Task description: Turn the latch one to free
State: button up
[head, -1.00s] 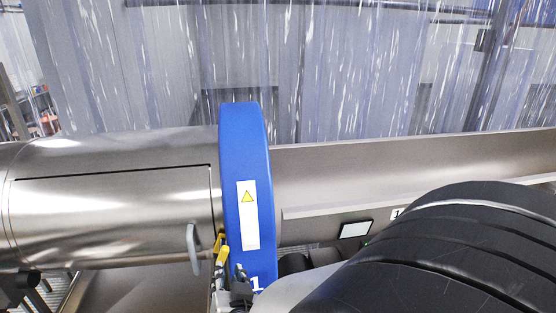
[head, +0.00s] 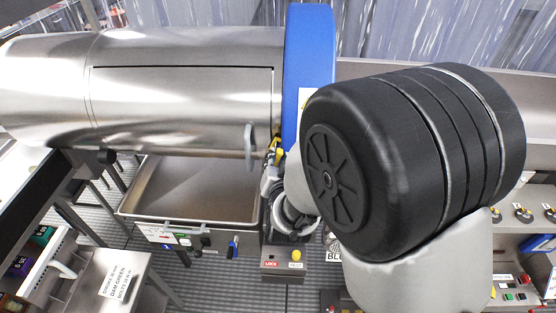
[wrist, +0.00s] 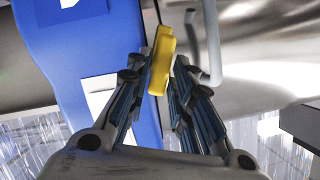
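The blue drum ring (head: 309,45) stands upright around the right end of the steel drum. A yellow latch handle (head: 272,155) sits low beside the ring; in the wrist view the yellow handle (wrist: 161,60) is large and near upright. My gripper (head: 270,170) is at the latch, partly hidden by my arm in the head view. In the wrist view my gripper's fingertips (wrist: 160,68) lie on either side of the yellow handle, very close to it. I cannot tell whether both fingers press on it. The ring's number is hidden in the current head view.
A grey bent door handle (head: 250,148) hangs just left of the latch, and it also shows in the wrist view (wrist: 210,50). A steel tray (head: 128,205) is below the drum. A control box with a yellow button (head: 296,255) stands under the gripper.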

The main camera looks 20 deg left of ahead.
grip_shut()
jog(key=shift+s+a+r+n+h+p, duration=0.1)
jog(key=shift+a+n+h+p, duration=0.1)
jog(key=shift+n+h+p, duration=0.35)
jog(key=shift+a+n+h+p, duration=0.2)
jog(key=shift+n+h, duration=0.35)
jog(key=shift+n, duration=0.4)
jog(key=shift+o, duration=0.8)
grip_release()
